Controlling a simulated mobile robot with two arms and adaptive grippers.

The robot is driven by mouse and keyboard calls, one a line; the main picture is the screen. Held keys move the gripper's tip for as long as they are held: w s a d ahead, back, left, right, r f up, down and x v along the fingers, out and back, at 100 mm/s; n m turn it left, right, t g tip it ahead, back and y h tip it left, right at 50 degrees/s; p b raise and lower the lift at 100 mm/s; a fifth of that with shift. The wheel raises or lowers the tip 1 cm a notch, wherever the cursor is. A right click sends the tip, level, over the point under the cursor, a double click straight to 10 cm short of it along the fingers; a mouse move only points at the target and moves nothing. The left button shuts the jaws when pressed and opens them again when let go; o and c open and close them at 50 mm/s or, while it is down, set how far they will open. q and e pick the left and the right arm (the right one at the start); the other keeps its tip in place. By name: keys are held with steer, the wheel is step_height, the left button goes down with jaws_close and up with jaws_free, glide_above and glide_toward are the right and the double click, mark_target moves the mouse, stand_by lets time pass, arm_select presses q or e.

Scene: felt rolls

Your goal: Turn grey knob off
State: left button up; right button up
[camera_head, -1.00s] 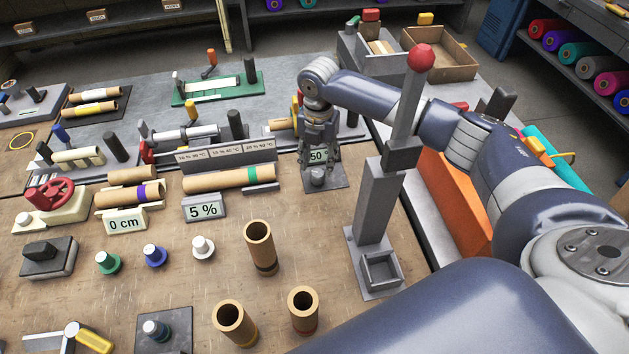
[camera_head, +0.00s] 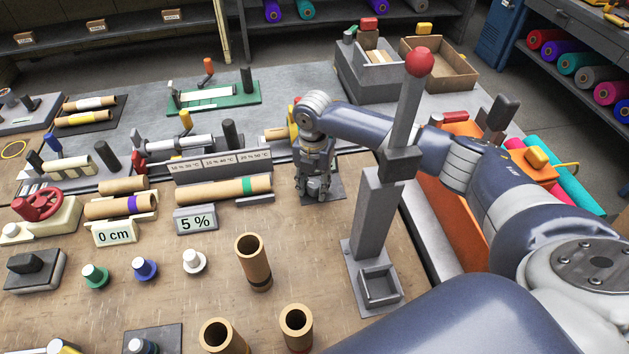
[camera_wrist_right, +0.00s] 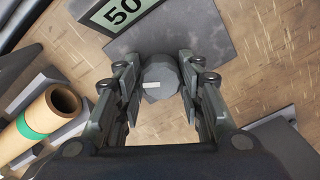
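The grey knob (camera_wrist_right: 160,76), a round block with a short white mark on its face, sits on a dark grey plate (camera_wrist_right: 193,45) beside a sign reading 50. In the head view the plate (camera_head: 334,187) shows, with the knob mostly hidden by my gripper. My right gripper (camera_head: 314,192) is down at the knob. In the right wrist view the fingers (camera_wrist_right: 160,84) stand on either side of the knob, very close to it. I cannot tell whether they press on it. My left gripper is not in view.
A grey post with a red ball top (camera_head: 419,62) stands right of the knob, close to my right arm. A felt-banded roll (camera_head: 222,190) lies to the left. Upright tubes (camera_head: 253,262) stand nearer, with bare table between.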

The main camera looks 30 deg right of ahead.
steer(key=shift+d, duration=0.1)
jaws_close()
steer(key=n+p, duration=0.1)
steer(key=n, duration=0.4)
steer(key=shift+n, duration=0.4)
steer(key=shift+d+n, duration=0.1)
steer(key=shift+n, duration=0.9)
steer(key=n, duration=0.3)
steer(key=shift+f+n, duration=0.1)
steer(key=shift+n, duration=0.3)
steer(key=shift+o, duration=2.4)
jaws_free()
steer(key=shift+d+f, duration=0.1)
